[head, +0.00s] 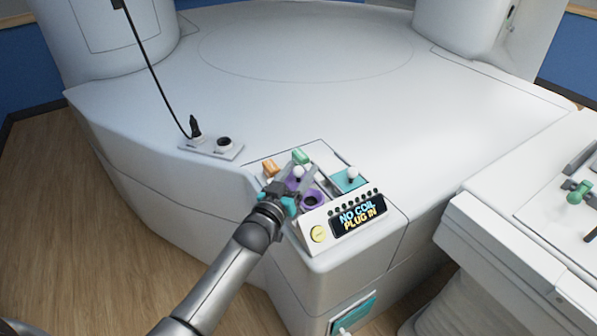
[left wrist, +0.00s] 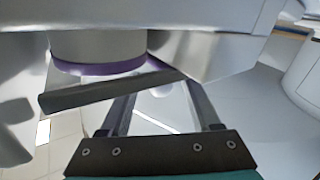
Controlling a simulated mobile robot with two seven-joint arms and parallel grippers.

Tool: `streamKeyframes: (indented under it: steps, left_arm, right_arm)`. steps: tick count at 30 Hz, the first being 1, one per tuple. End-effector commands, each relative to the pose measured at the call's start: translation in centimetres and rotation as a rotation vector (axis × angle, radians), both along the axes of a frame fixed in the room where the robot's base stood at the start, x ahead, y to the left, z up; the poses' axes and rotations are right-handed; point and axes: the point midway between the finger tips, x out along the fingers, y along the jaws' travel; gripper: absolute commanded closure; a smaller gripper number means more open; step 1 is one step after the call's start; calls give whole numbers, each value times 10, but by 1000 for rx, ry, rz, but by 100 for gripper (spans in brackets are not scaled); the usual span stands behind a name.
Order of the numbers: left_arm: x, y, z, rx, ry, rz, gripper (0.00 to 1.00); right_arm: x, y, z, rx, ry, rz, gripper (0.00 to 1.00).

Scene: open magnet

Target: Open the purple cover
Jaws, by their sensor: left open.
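The purple cover appears to be the purple piece (head: 297,184) with a white ball knob on the white control panel, beside a purple ring-shaped socket (head: 313,201). My left gripper (head: 298,179) is at this purple piece and partly hides it. Its fingers are apart, with nothing seen held between them. In the left wrist view, the open fingers (left wrist: 160,92) are below a pale cylinder with a purple rim (left wrist: 100,67). I cannot tell whether a finger touches the cover. My right gripper is not in view.
A teal piece (head: 346,183) with a white knob, a green connector (head: 300,156) and an orange connector (head: 270,168) crowd the panel. A display (head: 358,216) reads "NO COIL PLUG IN". A corded black plug (head: 195,128) stands at left. The wide white magnet surface (head: 300,110) behind is clear.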

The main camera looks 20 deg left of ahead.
Motion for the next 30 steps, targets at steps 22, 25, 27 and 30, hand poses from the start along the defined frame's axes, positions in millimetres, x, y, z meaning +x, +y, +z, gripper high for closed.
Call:
streamKeyframes:
  steps: [22, 25, 27, 30]
  left_arm:
    - [-99, 7, 0, 0, 3, 0, 36]
    - [-116, 9, 0, 0, 4, 0, 36]
    - [-126, 10, 0, 0, 2, 1, 36]
    - [-138, 10, 0, 0, 2, 1, 36]
  right_arm:
    - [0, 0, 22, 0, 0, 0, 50]
    - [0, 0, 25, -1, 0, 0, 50]
    - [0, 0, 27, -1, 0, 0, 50]
    - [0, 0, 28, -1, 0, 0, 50]
